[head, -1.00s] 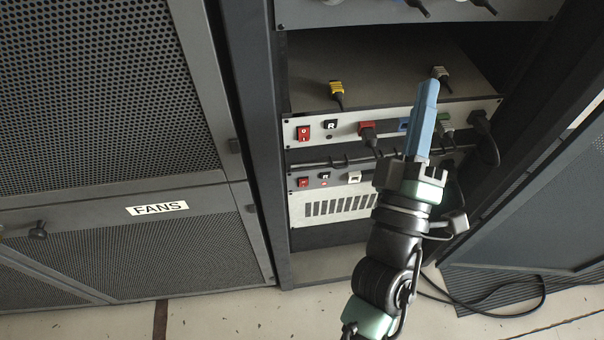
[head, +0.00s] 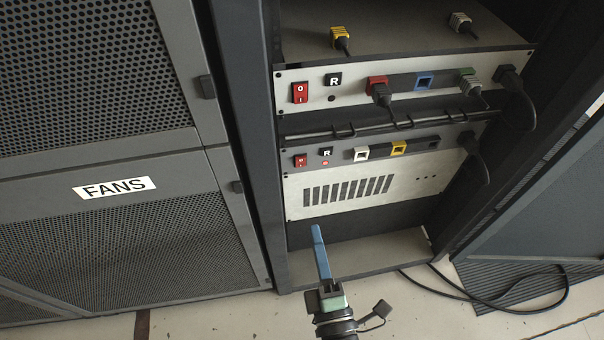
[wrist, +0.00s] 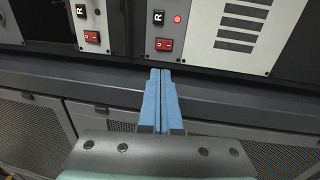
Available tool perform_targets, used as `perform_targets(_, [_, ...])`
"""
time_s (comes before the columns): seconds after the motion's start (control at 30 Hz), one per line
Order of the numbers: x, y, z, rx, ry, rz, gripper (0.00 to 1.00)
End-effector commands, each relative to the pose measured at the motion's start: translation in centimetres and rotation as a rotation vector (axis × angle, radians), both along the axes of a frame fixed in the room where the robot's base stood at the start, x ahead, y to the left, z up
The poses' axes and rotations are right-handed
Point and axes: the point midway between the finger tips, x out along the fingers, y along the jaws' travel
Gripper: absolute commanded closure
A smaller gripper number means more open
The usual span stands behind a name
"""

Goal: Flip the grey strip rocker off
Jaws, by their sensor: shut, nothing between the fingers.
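The grey strip (head: 440,142) runs along the top of the lower rack unit. Its red rocker (head: 301,160) sits at the strip's left end, beside an R label with a lit red light (head: 325,163) under it. In the wrist view the rocker (wrist: 164,44) is just beyond the fingertips, with the light (wrist: 177,19) lit. Which side of the rocker is pressed in is too small to tell. My gripper (head: 316,229) has its blue fingers together and empty, below the vented panel in the head view; it also shows in the wrist view (wrist: 160,72). It appears apart from the rocker.
The upper white unit (head: 350,92) has a similar red rocker (head: 300,93) and several plugged cables. A yellow plug (head: 340,38) and grey plug (head: 461,20) lie on its top. A FANS cabinet (head: 115,187) is left; a loose cable (head: 470,298) lies on the floor.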

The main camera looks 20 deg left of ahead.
Motion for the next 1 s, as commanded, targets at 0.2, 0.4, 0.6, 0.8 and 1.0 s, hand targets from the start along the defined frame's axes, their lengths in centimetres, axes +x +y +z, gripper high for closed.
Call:
perform_targets(0.2, [0.3, 0.2, 0.1, 0.002, -0.001, 0.000, 1.00])
perform_targets(0.4, [2.6, 1.7, 0.4, 0.002, -0.005, 0.000, 1.00])
perform_targets(0.6, [6.2, 4.1, 0.9, 0.002, -0.006, 0.000, 1.00])
perform_targets(0.8, [9.3, 6.3, 1.2, 0.001, -0.004, 0.001, 1.00])
perform_targets(1.0, [11.2, 7.5, 1.6, 0.003, 0.000, -0.001, 1.00])
